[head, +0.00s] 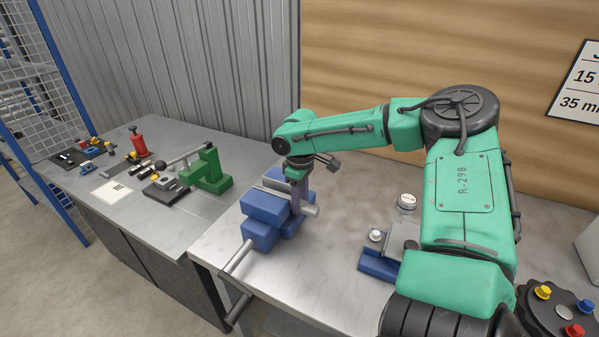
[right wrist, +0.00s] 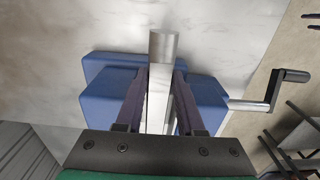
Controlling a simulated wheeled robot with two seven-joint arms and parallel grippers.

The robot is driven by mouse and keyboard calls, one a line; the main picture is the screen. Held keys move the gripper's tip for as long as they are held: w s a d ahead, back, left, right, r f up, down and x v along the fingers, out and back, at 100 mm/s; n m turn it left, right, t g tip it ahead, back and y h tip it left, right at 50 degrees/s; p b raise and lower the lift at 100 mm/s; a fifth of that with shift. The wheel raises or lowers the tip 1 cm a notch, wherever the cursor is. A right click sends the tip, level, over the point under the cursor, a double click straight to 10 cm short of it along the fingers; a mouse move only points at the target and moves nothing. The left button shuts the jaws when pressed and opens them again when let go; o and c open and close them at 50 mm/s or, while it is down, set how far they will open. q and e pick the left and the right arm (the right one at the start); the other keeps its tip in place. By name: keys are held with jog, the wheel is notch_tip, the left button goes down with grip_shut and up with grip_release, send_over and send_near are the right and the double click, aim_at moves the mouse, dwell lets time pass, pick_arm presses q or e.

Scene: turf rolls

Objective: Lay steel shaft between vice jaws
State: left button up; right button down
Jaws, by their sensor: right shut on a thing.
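The blue vice (head: 262,207) stands at the left front of the near bench; its blue jaw blocks (right wrist: 207,99) also show in the right wrist view. The grey steel shaft (right wrist: 164,47) runs lengthwise between the blue blocks there, and its end (head: 312,211) sticks out to the right of the vice in the head view. My right gripper (head: 297,202) points down over the vice and is shut on the shaft, with one dark finger on each side of it. I cannot tell whether the shaft rests on the vice. My left gripper is out of view.
The vice's crank handle (head: 237,258) juts over the bench's front edge. A blue fixture with a grey block (head: 380,266) stands right of the vice, near my right arm. A left bench holds a green press (head: 207,172) and small tools. A button box (head: 565,311) is at lower right.

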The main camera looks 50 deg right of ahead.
jog(key=c, duration=0.6)
grip_release()
jog(key=shift+o, duration=0.8)
jog(key=shift+r, duration=0.1)
jog(key=shift+s+a, duration=0.1)
notch_tip(320, 180, up, 15)
jog(key=b, duration=0.1)
jog(key=shift+f, duration=0.2)
jog(key=shift+s+f, duration=0.1)
